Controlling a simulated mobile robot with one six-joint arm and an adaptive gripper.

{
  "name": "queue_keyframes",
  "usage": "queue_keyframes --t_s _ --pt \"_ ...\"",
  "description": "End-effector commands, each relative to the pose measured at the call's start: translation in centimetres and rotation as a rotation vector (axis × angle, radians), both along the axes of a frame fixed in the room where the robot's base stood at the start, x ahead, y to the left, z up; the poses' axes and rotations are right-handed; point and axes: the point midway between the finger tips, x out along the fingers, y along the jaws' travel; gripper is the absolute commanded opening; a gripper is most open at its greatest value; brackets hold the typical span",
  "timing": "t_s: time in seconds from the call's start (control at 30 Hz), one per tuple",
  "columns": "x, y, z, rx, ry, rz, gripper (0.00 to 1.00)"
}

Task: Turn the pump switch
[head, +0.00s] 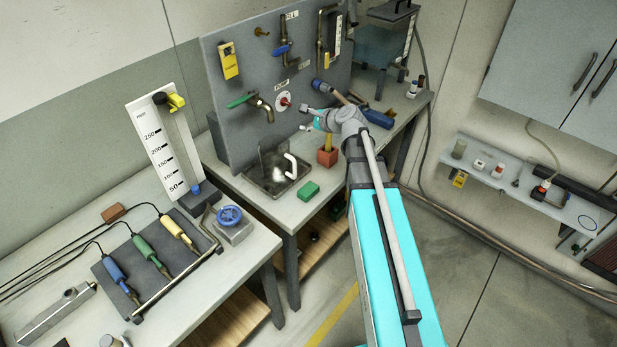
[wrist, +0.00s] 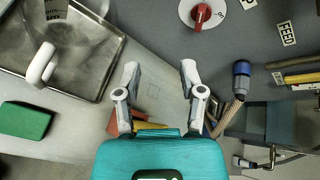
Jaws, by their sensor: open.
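The pump switch (head: 283,102) is a red knob on a white round dial, on the upright grey panel under a PUMP label. In the wrist view the red knob (wrist: 201,16) shows at the top, right of centre, on its white dial. My gripper (head: 305,119) is in front of the panel, a little right of and below the switch. In the wrist view my gripper (wrist: 160,72) has its two fingers spread wide with nothing between them. The switch lies beyond the right fingertip, apart from it.
A tap with a green lever (head: 242,101) is left of the switch, above a metal sink (head: 262,186). A green block (head: 308,190) lies beside the sink. A dark blue hose nozzle (wrist: 241,69) is right of my gripper. A red block (head: 327,157) stands below.

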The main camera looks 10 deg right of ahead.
Motion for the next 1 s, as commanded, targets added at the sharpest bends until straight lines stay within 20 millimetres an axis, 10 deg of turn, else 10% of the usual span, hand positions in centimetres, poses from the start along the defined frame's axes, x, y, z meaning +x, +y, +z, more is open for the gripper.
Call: queue_keyframes --t_s 1.0 --pt "-7.7 3.1 -5.5 -0.611 -0.097 0.638 0.51"
